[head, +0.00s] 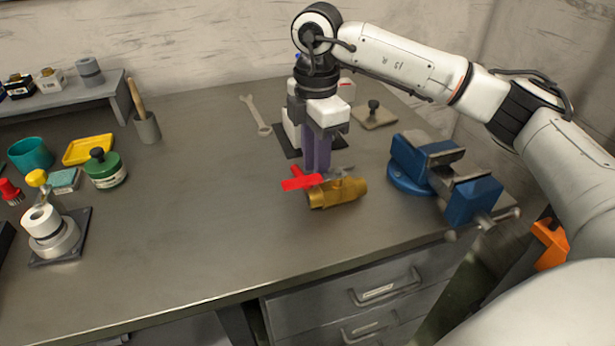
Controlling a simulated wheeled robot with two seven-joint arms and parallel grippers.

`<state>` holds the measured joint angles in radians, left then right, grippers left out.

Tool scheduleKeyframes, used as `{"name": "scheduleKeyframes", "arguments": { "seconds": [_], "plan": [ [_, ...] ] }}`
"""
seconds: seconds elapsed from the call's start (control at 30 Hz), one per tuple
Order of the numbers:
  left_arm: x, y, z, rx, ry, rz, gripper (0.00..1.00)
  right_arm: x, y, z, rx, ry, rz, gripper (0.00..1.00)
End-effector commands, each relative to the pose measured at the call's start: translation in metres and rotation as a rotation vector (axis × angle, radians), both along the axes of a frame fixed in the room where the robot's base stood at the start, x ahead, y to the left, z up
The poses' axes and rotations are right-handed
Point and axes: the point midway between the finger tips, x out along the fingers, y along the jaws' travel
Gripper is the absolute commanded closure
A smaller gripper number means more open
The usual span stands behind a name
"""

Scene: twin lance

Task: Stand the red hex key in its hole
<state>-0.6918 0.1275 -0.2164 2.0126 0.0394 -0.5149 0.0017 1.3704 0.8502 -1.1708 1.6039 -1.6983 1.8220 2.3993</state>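No piece can be clearly told as the red hex key, and no hole is clear. A red bar-like part (299,181) lies at the left end of a brass valve (338,192) on the bench; it may be the valve's handle. My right gripper (317,168) points down just behind and above the brass valve, its purple fingers close together. I cannot tell whether they touch the red part or hold anything. A dark plate (285,141) lies behind the gripper, mostly hidden by it. My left gripper is not in view.
A blue vise (470,199) stands right of the valve. A wrench (255,115) lies behind on the left. A grey cup (147,128), green jar (105,170), yellow tray (88,149) and teal bowl (31,156) stand further left. The bench's middle left is clear.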

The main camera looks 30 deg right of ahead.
Motion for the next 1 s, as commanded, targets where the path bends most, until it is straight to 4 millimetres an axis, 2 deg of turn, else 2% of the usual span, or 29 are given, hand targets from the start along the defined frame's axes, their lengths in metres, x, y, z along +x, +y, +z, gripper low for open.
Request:
{"name": "scheduleKeyframes", "arguments": {
  "seconds": [0.27,0.43,0.47,0.8,0.87,1.0],
  "plan": [
    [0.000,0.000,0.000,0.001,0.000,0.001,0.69,0.000,0.000,-0.004,0.000,-0.001,0.001,0.72],
    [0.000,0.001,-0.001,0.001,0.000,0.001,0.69,0.000,0.000,-0.004,0.000,-0.001,0.001,0.99],
    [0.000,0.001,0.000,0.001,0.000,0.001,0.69,0.000,0.000,-0.004,0.000,-0.001,0.001,1.00],
    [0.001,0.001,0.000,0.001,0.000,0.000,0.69,0.000,0.000,-0.001,0.001,-0.002,0.001,1.00],
    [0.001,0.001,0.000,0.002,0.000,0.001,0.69,0.001,0.001,0.004,0.001,-0.003,0.001,1.00],
    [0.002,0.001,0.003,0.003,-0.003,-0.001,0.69,0.001,0.001,0.028,0.002,-0.004,0.002,1.00]
  ]
}}
